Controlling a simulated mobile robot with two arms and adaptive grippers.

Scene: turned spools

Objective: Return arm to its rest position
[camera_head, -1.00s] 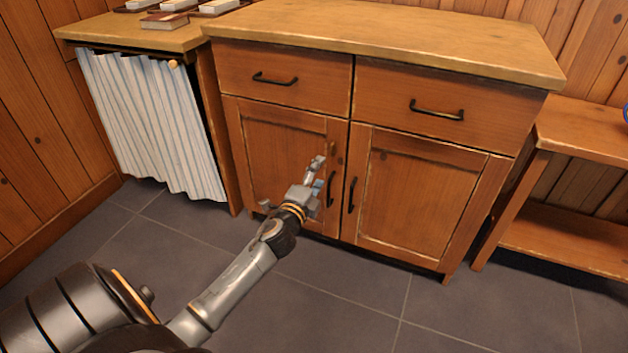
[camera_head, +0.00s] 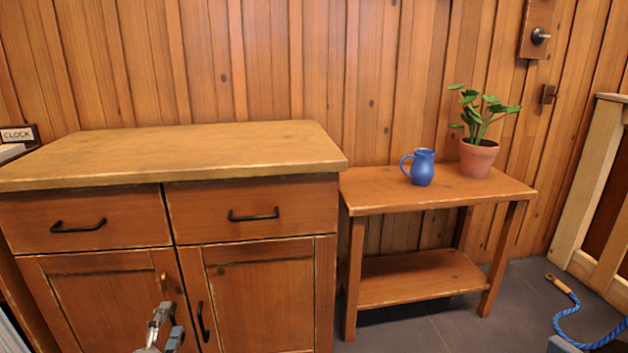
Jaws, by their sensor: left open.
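My left gripper (camera_head: 163,328) shows at the bottom of the head view, in front of the left door of the wooden cabinet (camera_head: 262,300). It is open, and I see nothing between its fingers. Most of my left arm is below the picture's edge. The cabinet's doors and both drawers are shut. I cannot tell how far the fingertips are from the door. My right gripper is not in view.
A low wooden side table (camera_head: 362,196) to the right holds a blue jug (camera_head: 421,168) and a potted plant (camera_head: 478,157). A blue rope (camera_head: 575,310) lies at the lower right. The cabinet top (camera_head: 190,150) is bare. Floor shows at the right.

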